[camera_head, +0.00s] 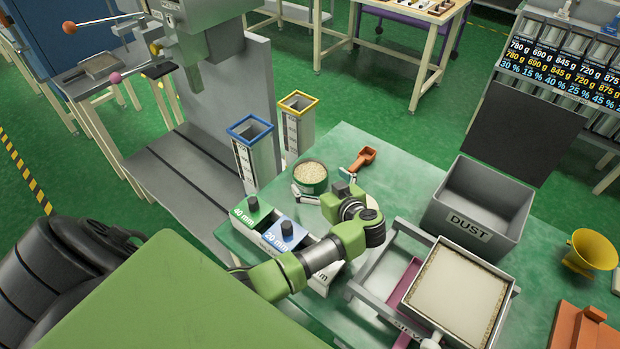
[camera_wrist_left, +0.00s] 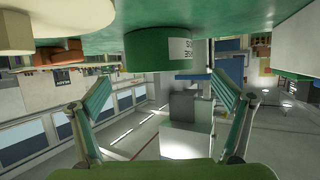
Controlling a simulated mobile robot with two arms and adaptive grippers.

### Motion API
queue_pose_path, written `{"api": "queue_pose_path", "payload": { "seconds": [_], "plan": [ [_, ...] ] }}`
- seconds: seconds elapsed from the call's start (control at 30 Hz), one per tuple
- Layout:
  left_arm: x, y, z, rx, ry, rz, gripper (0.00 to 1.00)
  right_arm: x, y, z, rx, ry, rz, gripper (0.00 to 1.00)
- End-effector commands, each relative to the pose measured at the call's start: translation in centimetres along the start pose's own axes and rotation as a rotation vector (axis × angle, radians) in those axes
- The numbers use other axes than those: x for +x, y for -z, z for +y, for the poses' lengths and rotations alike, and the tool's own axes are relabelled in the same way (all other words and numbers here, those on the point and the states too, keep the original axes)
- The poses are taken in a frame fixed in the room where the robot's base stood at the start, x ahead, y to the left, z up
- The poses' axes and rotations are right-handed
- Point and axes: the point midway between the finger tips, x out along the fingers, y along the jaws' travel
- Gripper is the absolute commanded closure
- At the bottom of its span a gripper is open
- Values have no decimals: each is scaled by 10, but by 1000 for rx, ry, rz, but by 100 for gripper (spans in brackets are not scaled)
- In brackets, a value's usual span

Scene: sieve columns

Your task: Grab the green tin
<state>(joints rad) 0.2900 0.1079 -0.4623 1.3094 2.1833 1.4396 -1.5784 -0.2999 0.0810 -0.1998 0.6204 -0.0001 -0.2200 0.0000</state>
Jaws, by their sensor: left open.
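The green tin (camera_head: 311,178) stands upright on the green table, filled to near its rim with pale grains. My left gripper (camera_head: 322,187) is open right at the near side of the tin, with one fingertip to each side of it. In the left wrist view, which is upside down, the tin (camera_wrist_left: 155,49) with its white label lies ahead between the two spread fingers of my gripper (camera_wrist_left: 162,92). A gap shows between the tin and each finger there. My right gripper is out of view.
Green 40 mm (camera_head: 251,212) and blue 20 mm (camera_head: 287,236) blocks stand left of my forearm. An orange scoop (camera_head: 363,159) lies behind the tin. Blue-rimmed (camera_head: 251,155) and yellow-rimmed (camera_head: 299,125) columns stand behind. A DUST bin (camera_head: 480,205) and sieve tray (camera_head: 455,295) are right.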

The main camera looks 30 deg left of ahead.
Motion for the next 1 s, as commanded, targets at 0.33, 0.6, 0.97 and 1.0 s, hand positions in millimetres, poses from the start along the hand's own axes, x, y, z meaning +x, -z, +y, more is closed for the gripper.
{"api": "queue_pose_path", "payload": {
  "seconds": [0.33, 0.6, 0.97, 1.0],
  "plan": [
    [43, -3, 0, 1, 1, 1, 7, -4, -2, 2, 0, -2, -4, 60],
    [44, -4, 0, -1, 1, 0, 12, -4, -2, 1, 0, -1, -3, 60],
    [44, -2, 0, -2, 0, 3, 62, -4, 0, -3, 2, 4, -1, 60],
    [44, -2, 0, -2, 0, 2, 62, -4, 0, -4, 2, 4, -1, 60]
  ]
}}
